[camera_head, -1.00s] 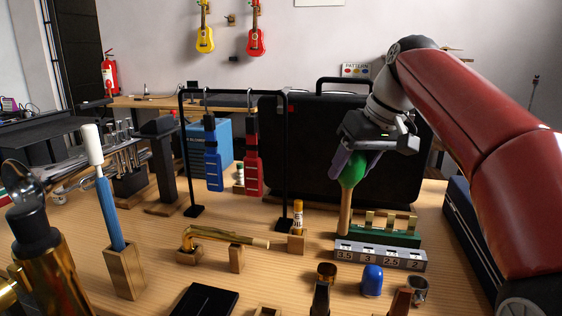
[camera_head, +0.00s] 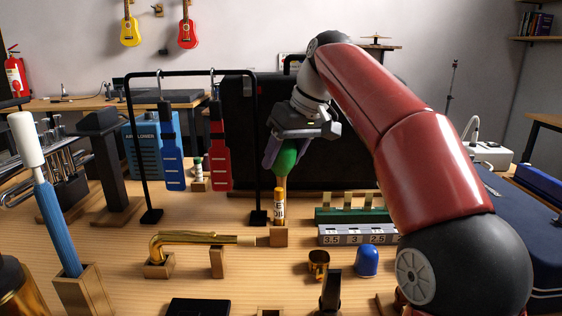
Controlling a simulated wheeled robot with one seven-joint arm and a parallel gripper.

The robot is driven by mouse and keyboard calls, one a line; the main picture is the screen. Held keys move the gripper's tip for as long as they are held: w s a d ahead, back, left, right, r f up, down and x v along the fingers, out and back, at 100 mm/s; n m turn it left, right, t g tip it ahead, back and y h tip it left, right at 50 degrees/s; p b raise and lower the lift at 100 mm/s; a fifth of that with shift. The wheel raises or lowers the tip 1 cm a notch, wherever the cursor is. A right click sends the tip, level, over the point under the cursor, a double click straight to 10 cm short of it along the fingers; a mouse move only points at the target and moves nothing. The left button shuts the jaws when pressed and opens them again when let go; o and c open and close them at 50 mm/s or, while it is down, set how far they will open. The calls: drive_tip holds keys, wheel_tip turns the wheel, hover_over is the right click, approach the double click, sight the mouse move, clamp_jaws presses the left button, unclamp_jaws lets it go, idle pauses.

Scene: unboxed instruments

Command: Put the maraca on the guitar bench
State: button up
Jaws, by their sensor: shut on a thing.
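The maraca (camera_head: 287,160) has a green head and a light wooden handle. My gripper (camera_head: 284,147) is shut on the green head from above and holds it with the handle hanging down. The handle's lower end is hidden behind a small yellow-capped stick. A wooden bench (camera_head: 85,104) stands at the back left, below a yellow and a red small guitar on the wall; I take it to be the guitar bench. Its top is partly hidden by the black stand. The maraca is in front of and to the right of that bench in the picture.
A black stand (camera_head: 143,150) with blue and red hanging tags is left of the maraca. A large black case (camera_head: 245,130) stands behind it. The yellow-capped stick (camera_head: 279,205), a grey numbered block (camera_head: 357,235) and a blue cap (camera_head: 367,260) are on the near table (camera_head: 205,290).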

drive_tip(key=shift+f, duration=0.15)
drive_tip(key=o, duration=1)
